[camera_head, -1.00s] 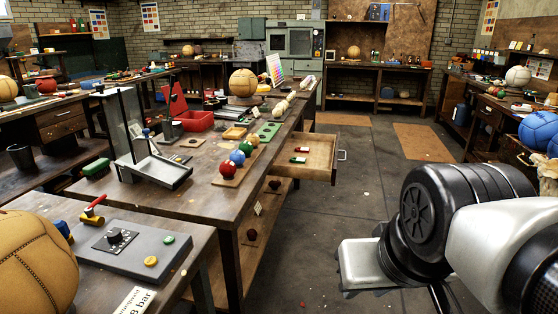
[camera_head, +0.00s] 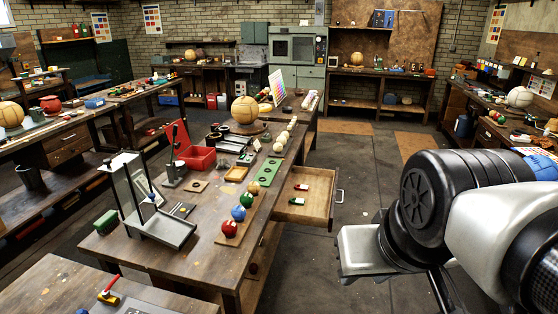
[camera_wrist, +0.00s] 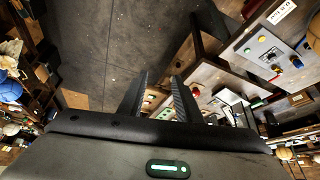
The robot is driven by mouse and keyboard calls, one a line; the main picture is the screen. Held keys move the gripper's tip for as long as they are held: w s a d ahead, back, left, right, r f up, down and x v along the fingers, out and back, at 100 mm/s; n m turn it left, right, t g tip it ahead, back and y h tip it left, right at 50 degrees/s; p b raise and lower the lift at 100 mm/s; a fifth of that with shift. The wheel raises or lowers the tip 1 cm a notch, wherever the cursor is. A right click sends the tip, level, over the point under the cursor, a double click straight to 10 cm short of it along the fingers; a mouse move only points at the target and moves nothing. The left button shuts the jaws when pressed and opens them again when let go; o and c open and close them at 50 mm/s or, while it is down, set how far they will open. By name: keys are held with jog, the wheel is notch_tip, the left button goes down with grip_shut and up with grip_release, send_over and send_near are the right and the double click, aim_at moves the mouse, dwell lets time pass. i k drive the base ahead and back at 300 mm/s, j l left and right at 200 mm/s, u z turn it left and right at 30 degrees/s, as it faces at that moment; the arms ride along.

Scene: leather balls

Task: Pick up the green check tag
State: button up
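Two small tags or cards lie in the open drawer (camera_head: 318,209) of the long bench. The farther one (camera_head: 300,187) and the nearer one (camera_head: 296,201) each show red, green and white bits. They are too small for me to tell which is the green check tag, or to see a check mark. My gripper (camera_wrist: 160,78) shows in the wrist view with its two dark fingers apart and nothing between them. It is well away from the drawer, over the floor and beside the benches.
The long bench (camera_head: 150,262) carries a red ball (camera_head: 229,228), a blue ball (camera_head: 238,213), a green slotted plate (camera_head: 266,172), a red box (camera_head: 197,157) and a large tan ball (camera_head: 245,110). The drawer sticks out into the aisle. Floor (camera_head: 375,165) right of it is clear.

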aim_at(296, 201)
jog(key=i+l, duration=0.2)
jog(key=i, duration=0.25)
jog(key=i+l+u, duration=0.1)
jog(key=i, duration=0.35)
jog(key=i+l, duration=0.3)
jog(key=i, duration=0.2)
jog(key=i+l, duration=0.2)
jog(key=i, duration=0.25)
jog(key=i+l+u, duration=0.1)
jog(key=i, duration=0.35)
jog(key=l, duration=0.1)
